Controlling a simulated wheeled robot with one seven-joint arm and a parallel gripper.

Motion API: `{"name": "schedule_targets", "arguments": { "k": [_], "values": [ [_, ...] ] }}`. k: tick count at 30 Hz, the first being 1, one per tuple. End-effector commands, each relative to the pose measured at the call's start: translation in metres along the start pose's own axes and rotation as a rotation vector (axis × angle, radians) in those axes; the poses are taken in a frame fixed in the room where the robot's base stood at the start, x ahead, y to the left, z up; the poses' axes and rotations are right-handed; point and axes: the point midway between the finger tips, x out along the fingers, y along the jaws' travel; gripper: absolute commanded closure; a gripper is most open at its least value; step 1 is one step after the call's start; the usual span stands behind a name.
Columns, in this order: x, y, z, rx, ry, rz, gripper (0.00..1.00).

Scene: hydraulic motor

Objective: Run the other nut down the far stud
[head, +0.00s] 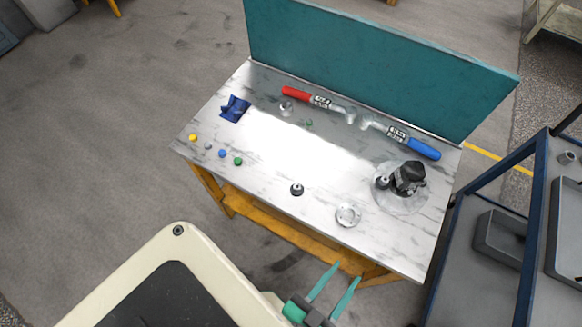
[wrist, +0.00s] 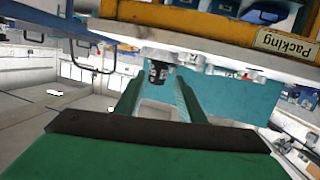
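The black hydraulic motor (head: 408,177) stands on a round pale plate (head: 405,205) at the right of the bench. It appears upside down in the wrist view (wrist: 158,73), beyond my fingers. A small dark part with a light top (head: 382,183) sits close to the motor's left side. A similar dark part (head: 297,189) stands alone near the bench's front edge. I cannot tell from this distance which pieces are the nuts, and no stud is clearly visible. My gripper (head: 333,289) is open and empty, in front of the bench; its green fingers are apart in the wrist view (wrist: 157,92).
The metal bench top (head: 255,145) has a teal back panel (head: 370,65). A light ring (head: 348,215), red-handled tool (head: 310,97), blue-handled tool (head: 412,142), blue cloth (head: 235,108) and several coloured caps (head: 222,153) lie on it. A blue-framed cart (head: 500,235) stands right.

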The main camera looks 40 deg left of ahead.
Motion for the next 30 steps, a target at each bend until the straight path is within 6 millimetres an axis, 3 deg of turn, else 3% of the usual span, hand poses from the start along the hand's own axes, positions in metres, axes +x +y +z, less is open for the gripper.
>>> {"name": "schedule_targets", "arguments": {
  "k": [8,18,24,30],
  "values": [
    [0.095,0.037,-0.038,-0.145,0.093,-0.005,0.64],
    [0.197,0.071,-0.131,-0.182,0.229,0.105,0.64],
    [0.238,0.086,-0.197,-0.114,0.309,0.207,0.64],
    [0.264,0.1,-0.257,0.022,0.375,0.321,0.64]
  ]
}}
